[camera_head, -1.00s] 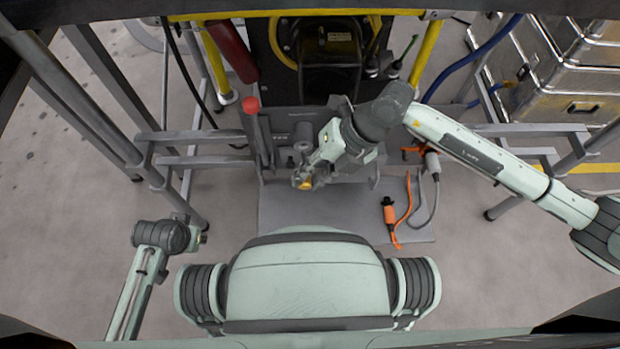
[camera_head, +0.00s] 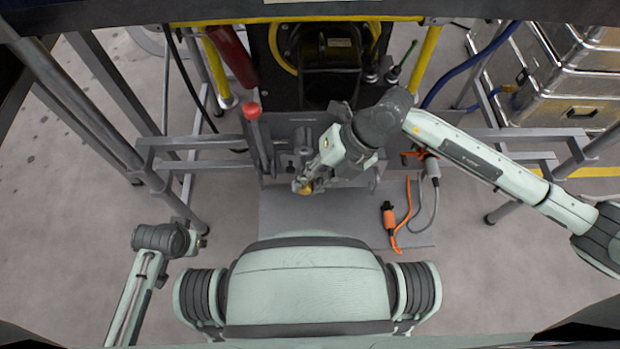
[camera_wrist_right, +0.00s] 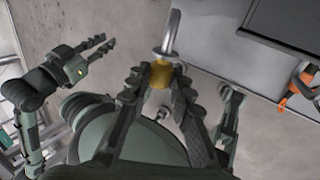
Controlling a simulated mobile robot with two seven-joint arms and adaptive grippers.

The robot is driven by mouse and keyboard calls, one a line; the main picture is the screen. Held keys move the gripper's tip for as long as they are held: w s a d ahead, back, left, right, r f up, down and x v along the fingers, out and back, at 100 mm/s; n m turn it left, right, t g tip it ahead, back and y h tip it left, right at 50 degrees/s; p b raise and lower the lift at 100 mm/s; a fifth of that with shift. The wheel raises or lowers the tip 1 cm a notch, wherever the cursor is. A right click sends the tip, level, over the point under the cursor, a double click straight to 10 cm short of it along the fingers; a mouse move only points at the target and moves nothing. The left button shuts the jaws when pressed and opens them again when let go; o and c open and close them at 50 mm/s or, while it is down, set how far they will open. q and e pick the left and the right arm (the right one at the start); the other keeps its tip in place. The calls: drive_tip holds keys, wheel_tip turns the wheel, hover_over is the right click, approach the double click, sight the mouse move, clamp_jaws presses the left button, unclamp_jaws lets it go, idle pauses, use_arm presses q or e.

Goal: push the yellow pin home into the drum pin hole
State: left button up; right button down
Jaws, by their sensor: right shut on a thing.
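The yellow pin (camera_wrist_right: 161,74) is between the fingertips of my right gripper (camera_wrist_right: 160,80) in the right wrist view. A metal ring and a bent metal rod stand beyond its far end. In the head view the yellow pin (camera_head: 306,187) shows as a small patch at the tip of my right gripper (camera_head: 304,183), in front of the grey winch-like machine. The drum pin hole is hidden or too small to make out. My left gripper (camera_wrist_right: 96,50) is empty with its fingers apart, well away from the pin; in the head view it is at the lower left (camera_head: 199,240).
A lever with a red knob (camera_head: 252,111) stands left of my right gripper. An orange plug (camera_head: 388,215) with cable lies on the grey base plate (camera_head: 290,215). Grey rails (camera_head: 205,166) flank the machine. Metal cases (camera_head: 570,90) stand at the right.

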sight(305, 163)
idle(0.4)
idle(0.3)
drive_tip(key=shift+p, duration=0.35)
drive_tip(key=shift+w+b, duration=0.75)
drive_tip(key=shift+w, duration=1.95)
drive_tip(key=c, duration=1.3)
unclamp_jaws()
drive_tip(key=shift+o, duration=0.2)
